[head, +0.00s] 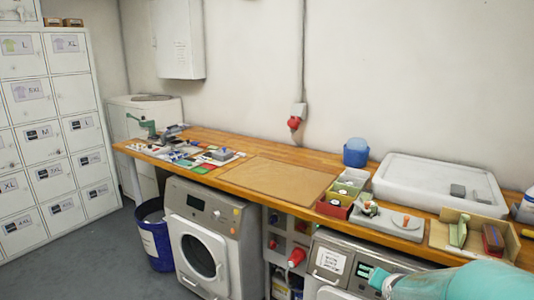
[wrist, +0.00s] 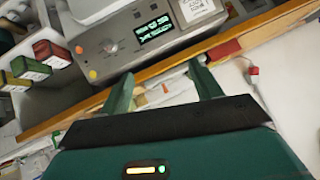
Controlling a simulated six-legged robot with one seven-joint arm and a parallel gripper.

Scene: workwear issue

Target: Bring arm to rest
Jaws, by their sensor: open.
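My gripper (head: 372,276) is at the lower right of the head view, at the end of my pale teal arm. It is in front of the right-hand machine (head: 335,262), below the front edge of the wooden worktop (head: 232,183). In the wrist view my gripper (wrist: 162,76) shows two dark green fingers spread apart, with nothing held between them. A grey panel with a lit green display (wrist: 155,30) lies beyond the fingertips there. Whether the fingers touch the machine cannot be told.
A brown board (head: 278,180) lies on the worktop. A blue bucket (head: 154,240) stands on the floor by lockers (head: 50,130). The left floor is clear.

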